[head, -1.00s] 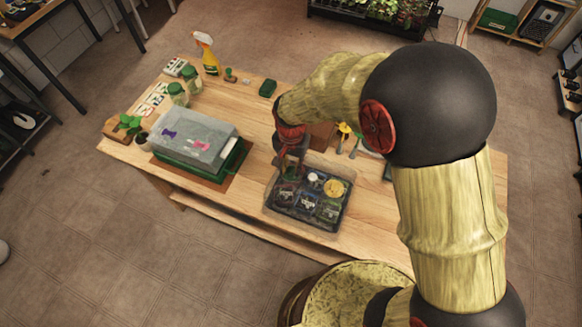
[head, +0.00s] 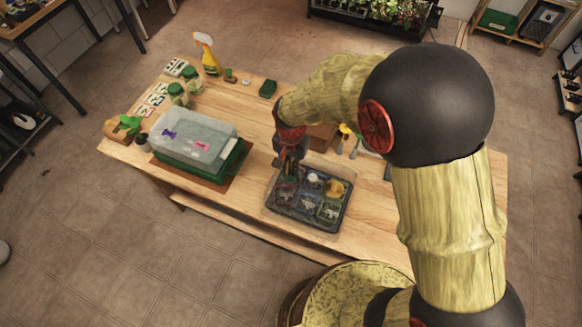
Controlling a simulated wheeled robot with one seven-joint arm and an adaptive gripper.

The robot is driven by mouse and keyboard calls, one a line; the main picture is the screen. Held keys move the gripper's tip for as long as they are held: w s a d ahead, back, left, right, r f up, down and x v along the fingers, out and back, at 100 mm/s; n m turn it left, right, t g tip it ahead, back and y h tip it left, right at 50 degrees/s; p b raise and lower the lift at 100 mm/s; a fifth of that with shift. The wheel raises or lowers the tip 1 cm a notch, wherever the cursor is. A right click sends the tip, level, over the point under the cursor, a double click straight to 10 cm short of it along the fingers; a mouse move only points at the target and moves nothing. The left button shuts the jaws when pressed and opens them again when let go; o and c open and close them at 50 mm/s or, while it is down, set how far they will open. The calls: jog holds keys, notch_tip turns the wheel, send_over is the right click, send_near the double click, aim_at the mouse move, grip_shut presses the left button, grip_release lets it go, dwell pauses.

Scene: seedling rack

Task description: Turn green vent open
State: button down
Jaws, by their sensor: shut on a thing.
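No green vent shows clearly in the head view. A clear propagator lid (head: 213,133) sits on a green tray (head: 230,170) at the left of the table, with a purple vent (head: 169,134) and a pink vent (head: 201,146) on top. My gripper (head: 288,172) is well to the right of that lid. It points down at the back left of a dark compartment tray (head: 296,216). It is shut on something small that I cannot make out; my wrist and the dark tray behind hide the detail.
A yellow spray bottle (head: 207,56), lidded jars (head: 178,94) and a potted seedling (head: 130,124) stand on the left of the wooden table (head: 225,205). A brown box (head: 321,137) and small tools (head: 353,146) are close behind my gripper.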

jog(key=shift+n, duration=0.3)
jog(key=n, duration=0.3)
jog(key=shift+n+p, duration=0.3)
jog(key=shift+p, duration=0.1)
jog(key=n, duration=0.4)
jog(key=shift+n+p, duration=0.3)
jog(key=shift+p, duration=0.05)
jog(key=n, duration=0.4)
jog(key=shift+n+p, duration=0.4)
jog(key=shift+n, duration=2.1)
jog(key=c, duration=2.1)
grip_release()
jog(key=shift+o, duration=0.6)
